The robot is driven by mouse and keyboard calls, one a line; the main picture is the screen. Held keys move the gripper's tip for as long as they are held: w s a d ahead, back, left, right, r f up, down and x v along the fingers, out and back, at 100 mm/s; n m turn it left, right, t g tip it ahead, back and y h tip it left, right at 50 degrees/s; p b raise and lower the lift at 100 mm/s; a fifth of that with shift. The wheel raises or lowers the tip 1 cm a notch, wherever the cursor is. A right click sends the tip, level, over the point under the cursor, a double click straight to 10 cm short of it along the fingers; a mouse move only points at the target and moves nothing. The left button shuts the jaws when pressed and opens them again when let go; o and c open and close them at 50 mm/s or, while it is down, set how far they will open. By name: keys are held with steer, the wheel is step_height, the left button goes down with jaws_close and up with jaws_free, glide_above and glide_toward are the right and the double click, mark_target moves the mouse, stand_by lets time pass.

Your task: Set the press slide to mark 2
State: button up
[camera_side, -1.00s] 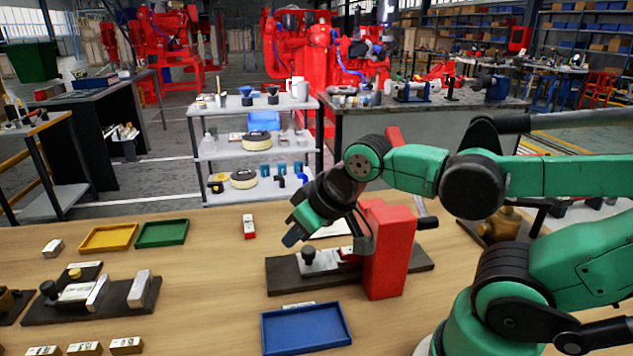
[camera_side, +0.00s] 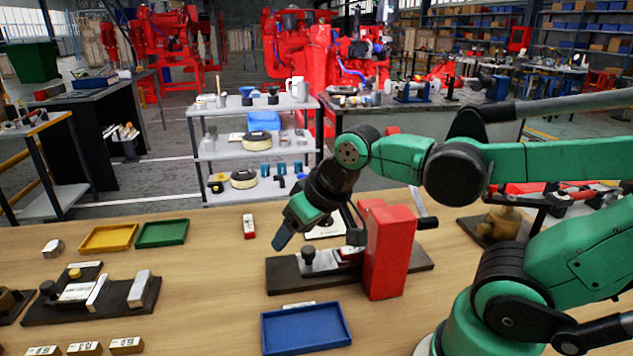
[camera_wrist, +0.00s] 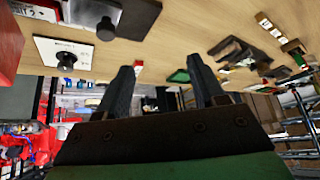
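The press is a red block (camera_side: 390,248) with a side crank on a dark base (camera_side: 285,275). Its pale metal slide (camera_side: 321,263) lies on the base left of the block, with a black knob (camera_side: 308,252) on it. The knob (camera_wrist: 105,28) also shows in the wrist view near the top, beside the left finger. My gripper (camera_side: 281,240) points down to the left of the knob and above it, apart from it. In the wrist view my gripper (camera_wrist: 161,66) has its two fingers wide apart with nothing between them. I cannot read which mark the slide is at.
A blue tray (camera_side: 305,328) lies in front of the press. A white plate with a black knob (camera_wrist: 66,58) lies behind it. A small red-and-white block (camera_side: 249,227), yellow (camera_side: 109,238) and green (camera_side: 162,233) trays and another dark fixture (camera_side: 95,300) stand to the left. Table between is clear.

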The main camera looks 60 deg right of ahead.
mark_target(309, 249)
steer(key=w+d+f+m+g, duration=0.1)
steer(key=d+m+g, duration=0.1)
steer(key=m, duration=0.1)
steer(key=w+d+f+m+g, duration=0.1)
steer(key=d+m+g, duration=0.1)
steer(key=m, duration=0.1)
steer(key=w+d+f+m+g, duration=0.1)
steer(key=d+m, duration=0.2)
steer(key=shift+w+d+f+g, duration=0.1)
steer(key=shift+w+g, duration=0.1)
steer(key=shift+g, duration=0.2)
steer(key=shift+d+f+m, duration=0.15)
steer(key=shift+f+m, duration=0.05)
steer(key=shift+m, duration=0.3)
steer(key=shift+d+f, duration=0.1)
steer(key=shift+f, duration=2.8)
steer(key=shift+c, duration=0.2)
jaws_close()
